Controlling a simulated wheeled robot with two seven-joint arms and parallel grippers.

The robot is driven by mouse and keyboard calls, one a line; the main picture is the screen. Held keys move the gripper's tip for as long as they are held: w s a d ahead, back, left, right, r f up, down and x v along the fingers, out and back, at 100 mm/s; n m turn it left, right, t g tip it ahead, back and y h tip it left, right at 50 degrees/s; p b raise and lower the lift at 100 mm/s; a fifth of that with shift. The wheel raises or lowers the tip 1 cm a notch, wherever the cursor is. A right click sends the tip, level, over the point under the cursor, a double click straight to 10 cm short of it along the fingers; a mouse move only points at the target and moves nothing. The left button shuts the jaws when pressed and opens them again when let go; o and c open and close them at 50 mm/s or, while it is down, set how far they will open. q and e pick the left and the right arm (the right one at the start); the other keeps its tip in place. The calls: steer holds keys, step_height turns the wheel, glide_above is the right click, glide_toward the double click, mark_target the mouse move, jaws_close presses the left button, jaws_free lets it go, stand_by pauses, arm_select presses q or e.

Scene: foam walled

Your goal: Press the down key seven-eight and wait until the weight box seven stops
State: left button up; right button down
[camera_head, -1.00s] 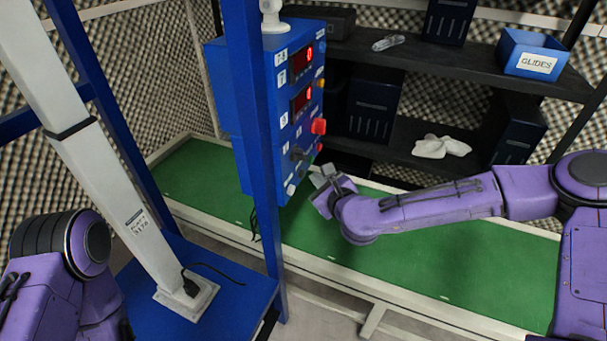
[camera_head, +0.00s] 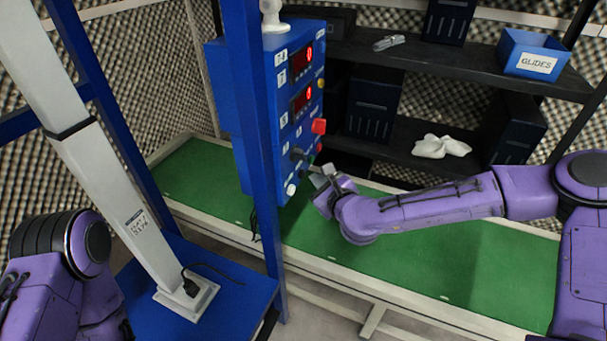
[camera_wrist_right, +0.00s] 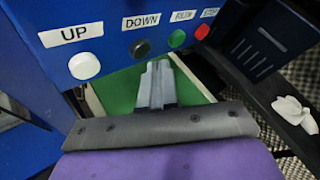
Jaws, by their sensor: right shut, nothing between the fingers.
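The blue control box (camera_head: 230,115) hangs on a blue post. Its red displays (camera_head: 302,60) are too small to read surely. In the right wrist view its lower panel has a white UP key (camera_wrist_right: 84,66), a dark DOWN key (camera_wrist_right: 140,48), a green key (camera_wrist_right: 176,38) and a red key (camera_wrist_right: 202,31). My right gripper (camera_head: 324,176) is shut and empty beside the panel's lower end. In the wrist view its fingertips (camera_wrist_right: 156,68) are just below and right of the DOWN key; I cannot tell whether they touch it. I cannot identify weight box seven. My left gripper is out of view.
A pale column (camera_head: 110,180) stands on a blue base (camera_head: 240,295) at the left. A green surface (camera_head: 440,260) runs below my right arm. Dark shelves (camera_head: 450,62) behind hold a blue GLIDES bin (camera_head: 545,45) and white gloves (camera_head: 440,147).

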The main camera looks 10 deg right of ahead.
steer(key=shift+a, duration=0.1)
steer(key=shift+w+a, duration=0.25)
steer(key=shift+a, duration=0.05)
steer(key=shift+w+a+b, duration=0.25)
steer(key=shift+a+b, duration=0.05)
steer(key=shift+a, duration=0.05)
stand_by(0.8)
steer(key=shift+d, duration=0.1)
steer(key=shift+s+d, duration=0.5)
steer(key=shift+d, duration=0.1)
steer(key=shift+s+d+p, duration=0.15)
steer(key=shift+s+d, duration=0.55)
steer(key=shift+d, duration=0.35)
steer(key=shift+s+d+p, duration=0.15)
steer(key=shift+s+d, duration=0.55)
steer(key=shift+d, duration=0.35)
